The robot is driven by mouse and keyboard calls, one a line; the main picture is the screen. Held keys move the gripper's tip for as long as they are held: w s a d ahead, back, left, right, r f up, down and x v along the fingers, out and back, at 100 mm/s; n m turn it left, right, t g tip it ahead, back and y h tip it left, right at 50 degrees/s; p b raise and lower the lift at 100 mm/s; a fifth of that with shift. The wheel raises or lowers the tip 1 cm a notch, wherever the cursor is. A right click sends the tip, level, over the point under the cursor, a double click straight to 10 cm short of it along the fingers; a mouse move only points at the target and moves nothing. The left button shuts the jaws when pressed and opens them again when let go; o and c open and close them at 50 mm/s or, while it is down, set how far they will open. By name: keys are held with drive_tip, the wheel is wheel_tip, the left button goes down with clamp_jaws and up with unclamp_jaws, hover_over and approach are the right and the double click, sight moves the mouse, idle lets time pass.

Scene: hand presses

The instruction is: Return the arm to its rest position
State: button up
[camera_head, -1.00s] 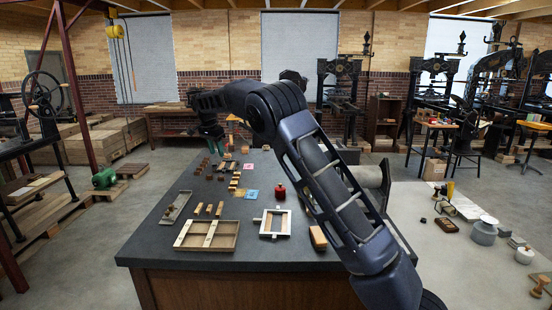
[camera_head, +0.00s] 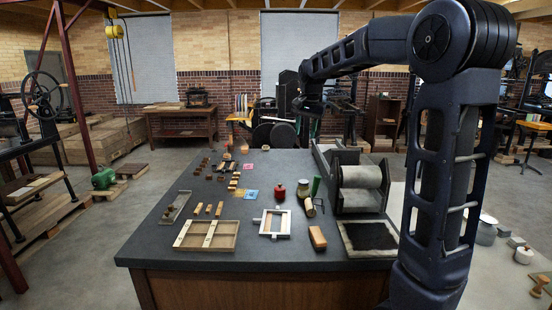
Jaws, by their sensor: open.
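My arm stands at the right and its forearm reaches left across the back. My gripper (camera_head: 309,108) hangs at the far end of the forearm, above the far side of the worktable. It is small and dark against the machines behind, and its jaws are open with nothing seen in them. The dark-topped worktable (camera_head: 150,240) fills the middle of the view. The gripper appears clear of the things on the table.
On the table are a wooden tray (camera_head: 233,237), a white frame (camera_head: 285,223), a wooden block (camera_head: 317,238), a red pot (camera_head: 280,191), a roller press (camera_head: 361,177) and an ink slab (camera_head: 371,236). Several small blocks lie at the left. Presses stand behind.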

drive_tip(key=s+d+f+n+t, duration=0.1)
drive_tip(key=s+d, duration=0.5)
drive_tip(key=s, duration=0.2)
drive_tip(key=s+d+f+n, duration=0.1)
drive_tip(key=s+d, duration=0.5)
drive_tip(key=s, duration=0.3)
drive_tip(key=s+d+f+n, duration=0.1)
drive_tip(key=s+d+f, duration=0.1)
drive_tip(key=s+f, duration=0.2)
drive_tip(key=s+d+f+n+t, duration=0.1)
drive_tip(key=s+d+f, duration=0.2)
drive_tip(key=s, duration=0.8)
drive_tip(key=shift+d+f+t+h, duration=0.15)
drive_tip(key=shift+f+t+h, duration=0.2)
drive_tip(key=shift+f, duration=0.35)
